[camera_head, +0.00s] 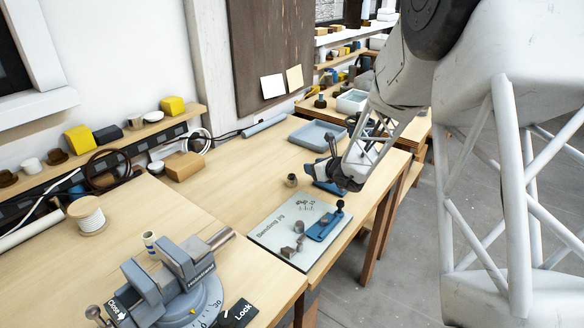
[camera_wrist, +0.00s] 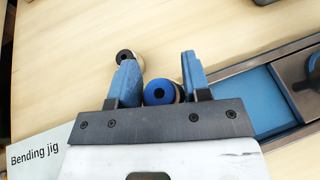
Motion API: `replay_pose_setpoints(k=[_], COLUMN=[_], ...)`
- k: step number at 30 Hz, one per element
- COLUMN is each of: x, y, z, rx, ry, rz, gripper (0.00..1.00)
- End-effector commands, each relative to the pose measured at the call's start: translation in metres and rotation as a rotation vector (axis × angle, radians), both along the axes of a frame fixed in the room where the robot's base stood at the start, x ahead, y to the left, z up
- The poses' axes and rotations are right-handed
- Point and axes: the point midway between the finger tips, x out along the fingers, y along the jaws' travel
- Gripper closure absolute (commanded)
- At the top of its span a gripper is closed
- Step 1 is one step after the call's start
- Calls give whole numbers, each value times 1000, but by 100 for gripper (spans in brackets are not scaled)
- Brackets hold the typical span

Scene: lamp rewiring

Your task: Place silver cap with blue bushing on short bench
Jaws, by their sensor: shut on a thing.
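My gripper (camera_head: 336,172) is low over the right side of the wooden workbench, beyond the bending jig. In the wrist view its two blue fingers (camera_wrist: 160,72) are shut on the cap with the blue bushing (camera_wrist: 159,91). The bushing's blue round face with a dark hole points at the camera; little of the cap's side shows. I cannot tell whether it touches the bench. In the head view my gripper hides it. A bench (camera_head: 395,128) stands beyond the workbench; I cannot tell whether it is the short bench.
A cap with a black bushing (camera_wrist: 125,57) stands just beyond the left finger; it also shows in the head view (camera_head: 291,180). A blue-topped fixture (camera_wrist: 250,103) lies close right. The bending jig (camera_head: 290,235), vise (camera_head: 175,275) and grey tray (camera_head: 317,135) are on the workbench.

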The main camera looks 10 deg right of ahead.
Motion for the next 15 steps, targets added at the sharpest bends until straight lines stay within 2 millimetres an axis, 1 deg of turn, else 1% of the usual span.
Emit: replay_pose_setpoints(k=[8, 11, 15], x=[1, 5, 17], y=[1, 0, 0], z=[0, 0, -2], rx=[1, 1, 1], ry=[-1, -1, 0], rz=[1, 1, 2], gripper=[83, 83, 83])
